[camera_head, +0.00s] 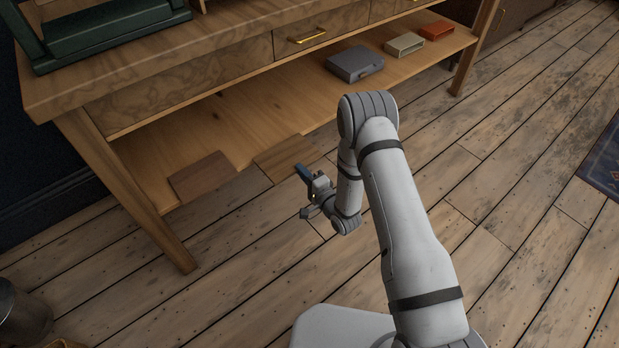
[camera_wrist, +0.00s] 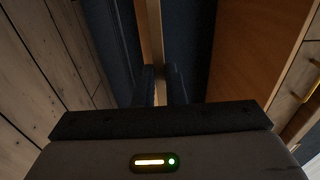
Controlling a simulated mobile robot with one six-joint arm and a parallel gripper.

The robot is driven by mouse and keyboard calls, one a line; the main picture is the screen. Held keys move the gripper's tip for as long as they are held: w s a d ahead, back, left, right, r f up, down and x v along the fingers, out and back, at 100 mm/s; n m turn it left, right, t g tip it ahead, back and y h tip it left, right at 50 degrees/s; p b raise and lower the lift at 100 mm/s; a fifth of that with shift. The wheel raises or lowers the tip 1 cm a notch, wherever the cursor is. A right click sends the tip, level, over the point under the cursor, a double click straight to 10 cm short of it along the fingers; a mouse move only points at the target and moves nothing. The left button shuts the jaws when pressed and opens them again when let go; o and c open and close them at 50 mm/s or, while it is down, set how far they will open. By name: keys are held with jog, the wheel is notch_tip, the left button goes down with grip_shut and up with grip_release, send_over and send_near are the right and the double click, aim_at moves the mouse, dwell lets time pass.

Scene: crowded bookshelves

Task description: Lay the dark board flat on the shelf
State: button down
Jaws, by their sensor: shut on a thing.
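A brown wooden board (camera_head: 285,155) juts out at the front edge of the lower shelf (camera_head: 215,125), looking roughly level. My gripper (camera_head: 303,171), with blue fingers, is at its near right end, shut on it. In the wrist view the fingers (camera_wrist: 161,85) stand close together with a thin pale brown strip between them, apparently the board's edge. I cannot tell whether its far part touches the shelf. A second, slightly darker reddish-brown board (camera_head: 203,177) lies flat at the shelf's left front.
A grey box (camera_head: 354,64), a beige box (camera_head: 404,44) and an orange-red box (camera_head: 437,30) sit farther right on the shelf. The desk top and drawers overhang it. A front leg (camera_head: 130,190) stands at left. Shelf between boards and grey box is clear.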

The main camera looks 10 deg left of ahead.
aim_at(293, 164)
jog(key=b+x, duration=0.1)
jog(key=x, duration=0.4)
jog(key=b+x, duration=0.1)
jog(key=x, duration=0.5)
jog(key=shift+s+a+f, duration=0.2)
jog(key=shift+a, duration=0.05)
jog(key=shift+f+b, duration=0.15)
jog(key=shift+b, duration=0.2)
jog(key=shift+d+f+b, duration=0.1)
jog(key=shift+f+b, duration=0.05)
jog(key=shift+b, duration=0.15)
dwell(0.6)
jog(key=c, duration=1.4)
grip_release()
jog(key=shift+p+v, duration=0.75)
jog(key=shift+v, duration=2.25)
